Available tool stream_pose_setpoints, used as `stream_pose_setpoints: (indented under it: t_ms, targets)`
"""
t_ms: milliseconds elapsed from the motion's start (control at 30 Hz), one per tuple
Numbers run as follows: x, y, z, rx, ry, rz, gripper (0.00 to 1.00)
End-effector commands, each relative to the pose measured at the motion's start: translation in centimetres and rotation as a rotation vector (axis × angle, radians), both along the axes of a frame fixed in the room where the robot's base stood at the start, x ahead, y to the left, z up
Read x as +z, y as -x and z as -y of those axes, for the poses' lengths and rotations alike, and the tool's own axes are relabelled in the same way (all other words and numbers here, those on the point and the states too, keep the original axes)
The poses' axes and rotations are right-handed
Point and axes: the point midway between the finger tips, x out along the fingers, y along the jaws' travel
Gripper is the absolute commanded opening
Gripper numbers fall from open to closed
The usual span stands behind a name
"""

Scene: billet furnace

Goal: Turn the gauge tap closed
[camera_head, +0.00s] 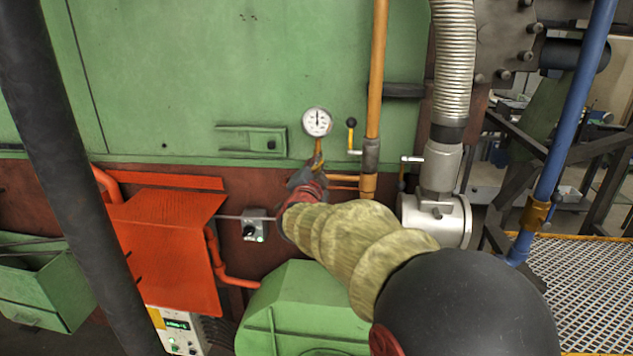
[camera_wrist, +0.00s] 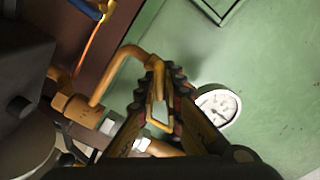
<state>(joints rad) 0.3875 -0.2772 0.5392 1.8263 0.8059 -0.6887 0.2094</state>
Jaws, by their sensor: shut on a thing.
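The round white gauge (camera_head: 317,122) is on its stem in front of the green furnace wall, and it also shows in the wrist view (camera_wrist: 218,108), right of the fingers. My gripper (camera_head: 303,178) is just below the gauge. In the wrist view my gripper (camera_wrist: 158,75) has its ribbed fingertips closed in on the gauge tap (camera_wrist: 157,88), where a small yellowish part shows between them. The fingers hide most of the tap, so the angle of its handle cannot be told. In the head view the tap is hidden behind my gripper.
A bent orange pipe (camera_wrist: 128,52) runs close to the fingertips. A vertical orange pipe (camera_head: 376,80) and a black-knobbed lever (camera_head: 351,134) stand right of the gauge. An orange-red hood (camera_head: 165,250) and a small switch box (camera_head: 254,228) are at left. A green housing (camera_head: 300,310) is below.

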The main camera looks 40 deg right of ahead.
Motion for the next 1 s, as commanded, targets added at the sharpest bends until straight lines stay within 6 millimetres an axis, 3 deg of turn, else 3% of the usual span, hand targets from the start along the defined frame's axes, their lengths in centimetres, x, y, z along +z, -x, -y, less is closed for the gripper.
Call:
stream_pose_setpoints:
  t_ms: [33,600,1000]
  targets:
    - [-0.65,0.0,0.0,0.001,-0.027,0.034,0.0]
    - [-0.61,0.08,0.07,0.0,-0.344,0.403,0.0]
    - [-0.56,0.06,0.09,0.0,-0.445,0.518,0.0]
